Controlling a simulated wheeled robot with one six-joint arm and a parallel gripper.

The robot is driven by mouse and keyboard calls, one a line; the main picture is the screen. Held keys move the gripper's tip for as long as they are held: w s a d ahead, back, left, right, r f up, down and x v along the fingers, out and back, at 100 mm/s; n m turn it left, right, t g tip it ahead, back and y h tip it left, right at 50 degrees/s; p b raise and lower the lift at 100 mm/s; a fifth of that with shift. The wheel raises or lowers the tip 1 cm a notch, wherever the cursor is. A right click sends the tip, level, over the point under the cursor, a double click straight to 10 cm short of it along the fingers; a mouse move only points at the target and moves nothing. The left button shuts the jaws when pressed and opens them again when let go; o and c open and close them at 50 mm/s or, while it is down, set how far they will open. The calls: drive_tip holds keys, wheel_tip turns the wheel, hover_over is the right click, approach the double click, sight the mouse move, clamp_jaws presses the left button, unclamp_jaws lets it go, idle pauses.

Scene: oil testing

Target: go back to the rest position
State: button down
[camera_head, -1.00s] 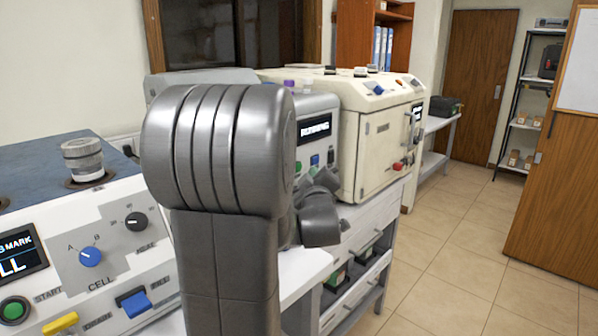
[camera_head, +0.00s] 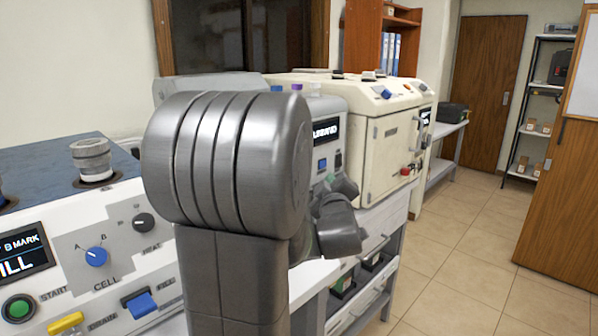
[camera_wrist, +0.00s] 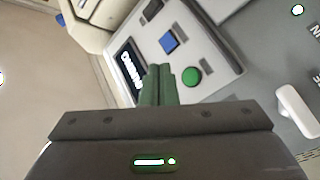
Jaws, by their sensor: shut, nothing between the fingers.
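My gripper shows in the wrist view (camera_wrist: 157,85), its two green-grey fingers together with nothing between them. Past the fingertips, in the same view, is the front panel of a grey machine with a green button (camera_wrist: 191,77), a blue button (camera_wrist: 168,42) and a lit display (camera_wrist: 131,70). I cannot tell how far the fingertips are from this panel. In the head view my large grey arm link fills the middle and hides much of that grey machine (camera_head: 326,106). The gripper's fingers are mostly hidden there behind my arm.
A tester with a blue knob (camera_head: 96,257) and blue lever (camera_head: 141,304) stands at the left. A cream machine (camera_head: 388,150) stands behind the grey one. Open tiled floor (camera_head: 450,250) lies at the right, before a wooden door (camera_head: 489,95) and a shelf rack (camera_head: 536,110).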

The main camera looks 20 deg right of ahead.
drive_tip(key=shift+w+a+r+p, duration=0.25)
drive_tip(key=shift+w+p, duration=0.25)
drive_tip(key=shift+p, duration=0.7)
drive_tip(key=p, duration=0.3)
drive_tip(key=shift+s+d, duration=0.1)
drive_tip(key=shift+s, duration=0.1)
drive_tip(key=s, duration=0.1)
drive_tip(key=s+d+b, duration=0.1)
drive_tip(key=s+d, duration=0.1)
drive_tip(key=s, duration=0.1)
drive_tip(key=shift+d+f+b, duration=0.1)
drive_tip(key=shift+f+b, duration=0.2)
drive_tip(key=shift+b, duration=0.05)
drive_tip(key=shift+w, duration=0.1)
